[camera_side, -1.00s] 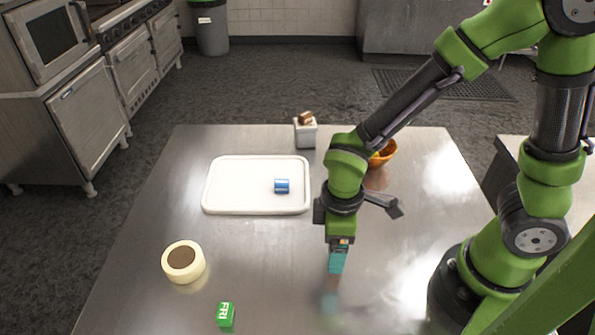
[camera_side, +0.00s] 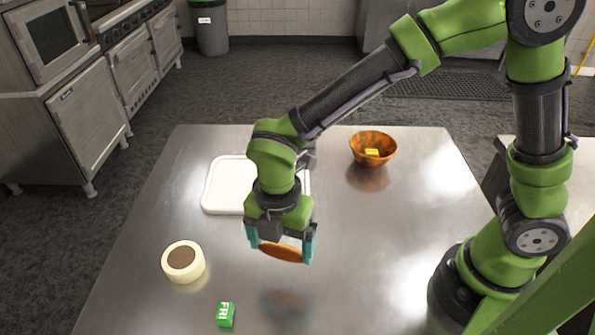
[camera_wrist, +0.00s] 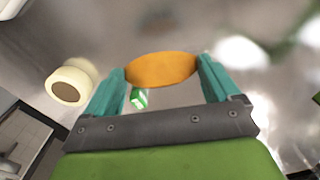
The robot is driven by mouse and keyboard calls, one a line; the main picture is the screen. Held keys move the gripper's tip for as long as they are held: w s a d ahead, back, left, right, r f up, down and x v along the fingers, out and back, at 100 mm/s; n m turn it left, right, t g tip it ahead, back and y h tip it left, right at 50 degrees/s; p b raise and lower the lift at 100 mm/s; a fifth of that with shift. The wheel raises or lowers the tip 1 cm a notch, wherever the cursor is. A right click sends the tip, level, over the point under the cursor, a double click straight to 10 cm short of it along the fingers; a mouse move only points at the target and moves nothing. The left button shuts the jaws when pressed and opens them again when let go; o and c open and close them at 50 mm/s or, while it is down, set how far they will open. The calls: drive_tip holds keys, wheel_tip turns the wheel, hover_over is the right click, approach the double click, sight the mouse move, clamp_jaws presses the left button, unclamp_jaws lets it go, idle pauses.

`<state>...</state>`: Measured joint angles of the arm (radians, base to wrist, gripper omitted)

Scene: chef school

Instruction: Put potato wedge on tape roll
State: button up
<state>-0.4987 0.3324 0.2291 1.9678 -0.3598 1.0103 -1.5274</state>
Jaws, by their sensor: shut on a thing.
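My gripper (camera_side: 281,251) is shut on the orange-brown potato wedge (camera_side: 281,253), held lengthwise between the teal fingers above the table. The wedge (camera_wrist: 161,69) also spans between the fingertips in the wrist view. The cream tape roll (camera_side: 183,262) lies flat on the table, left of my gripper and apart from it. In the wrist view the tape roll (camera_wrist: 70,86) is left of the fingers. The wedge is not touching it.
A green block marked FRI (camera_side: 226,314) lies near the front of the table. A white board (camera_side: 222,186) lies behind my gripper, partly hidden by the arm. An orange bowl (camera_side: 373,149) with a yellow thing in it stands at the back right.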

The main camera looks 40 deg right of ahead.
drive_tip(key=n, duration=0.3)
drive_tip(key=shift+w+a+r, duration=0.25)
drive_tip(key=shift+w+a, duration=0.1)
drive_tip(key=shift+w+a+n, duration=0.2)
drive_tip(key=shift+n, duration=0.2)
hover_over(196, 259)
drive_tip(key=shift+f, duration=2.55)
drive_tip(key=shift+f, duration=0.1)
drive_tip(key=o, duration=0.8)
drive_tip(key=shift+c, duration=0.2)
